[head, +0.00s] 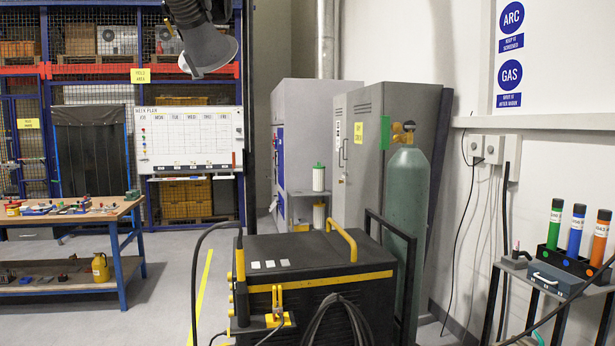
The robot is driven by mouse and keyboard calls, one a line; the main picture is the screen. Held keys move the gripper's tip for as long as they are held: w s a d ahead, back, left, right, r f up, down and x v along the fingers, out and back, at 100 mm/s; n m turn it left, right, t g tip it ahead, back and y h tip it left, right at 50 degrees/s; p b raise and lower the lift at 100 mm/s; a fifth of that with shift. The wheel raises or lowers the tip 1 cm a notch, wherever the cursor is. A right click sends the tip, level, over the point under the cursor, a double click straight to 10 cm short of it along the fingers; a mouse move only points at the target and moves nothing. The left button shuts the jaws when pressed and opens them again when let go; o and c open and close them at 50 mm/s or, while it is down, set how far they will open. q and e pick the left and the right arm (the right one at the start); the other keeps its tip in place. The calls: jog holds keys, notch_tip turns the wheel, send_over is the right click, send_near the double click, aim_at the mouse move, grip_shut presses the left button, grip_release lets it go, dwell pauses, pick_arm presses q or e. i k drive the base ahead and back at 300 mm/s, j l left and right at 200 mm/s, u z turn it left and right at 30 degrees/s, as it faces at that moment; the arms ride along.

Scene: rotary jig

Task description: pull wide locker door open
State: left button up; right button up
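A tall grey locker (400,100) stands against the right wall in the head view, beyond a welding machine and a green gas cylinder. Its door side (349,185) faces left and is seen at a steep angle. A slim handle (342,153) shows on that side. The door looks shut, but the angle makes this hard to tell. A yellow sign (359,132) and a green label (385,132) are on the locker. The cylinder hides part of its lower front. Neither of my grippers is in view.
The black and yellow welding machine (290,262) and the gas cylinder (405,200) block the near side of the locker. A workbench (75,217) stands left. A rod stand (568,262) is at right. Grey floor (170,290) is clear between bench and machine.

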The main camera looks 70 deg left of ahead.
aim_at(364, 105)
jog(key=u, duration=2)
jog(key=i+j+u, duration=0.8)
jog(key=i+u, duration=0.3)
jog(key=i+j+u, duration=0.1)
jog(key=i+u, duration=0.25)
jog(key=i+j+u, duration=0.1)
jog(key=i, duration=1.2)
jog(key=i+z, duration=0.25)
jog(key=i, duration=0.4)
jog(key=i+j+z, duration=0.2)
jog(key=i, duration=0.45)
jog(key=i+j+z, duration=0.1)
jog(key=i+z, duration=0.15)
jog(key=i, duration=1.15)
jog(key=i+l+z, duration=0.1)
jog(key=i+z, duration=0.35)
jog(key=i+j+z, duration=0.15)
jog(key=i+z, duration=0.25)
jog(key=i, duration=0.25)
